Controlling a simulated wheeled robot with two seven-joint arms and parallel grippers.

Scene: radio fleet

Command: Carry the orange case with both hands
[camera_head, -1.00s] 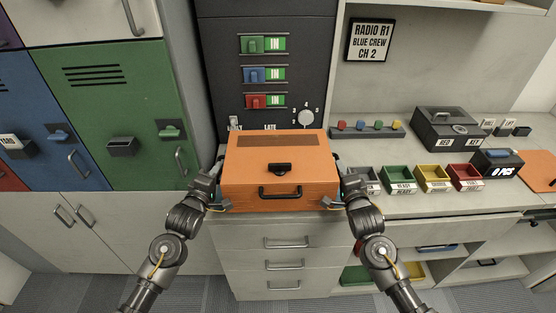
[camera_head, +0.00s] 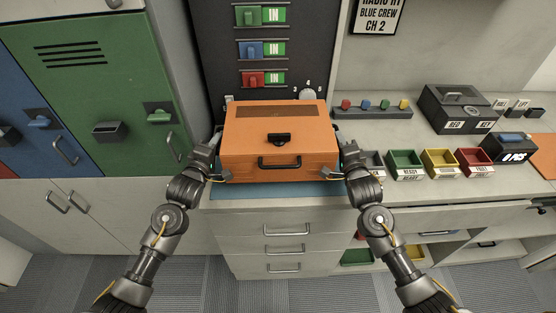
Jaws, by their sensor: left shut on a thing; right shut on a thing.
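My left gripper (camera_head: 214,163) is shut at the case's left side. My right gripper (camera_head: 345,162) is shut at its right side. The fingertips are partly hidden against the case's sides.
Behind the case stands a dark panel (camera_head: 263,50) with green, blue and red switches. To the right are small grey, green (camera_head: 405,164), yellow and red bins and a black box (camera_head: 458,108). Drawers (camera_head: 285,230) are below. Green and blue lockers stand at the left.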

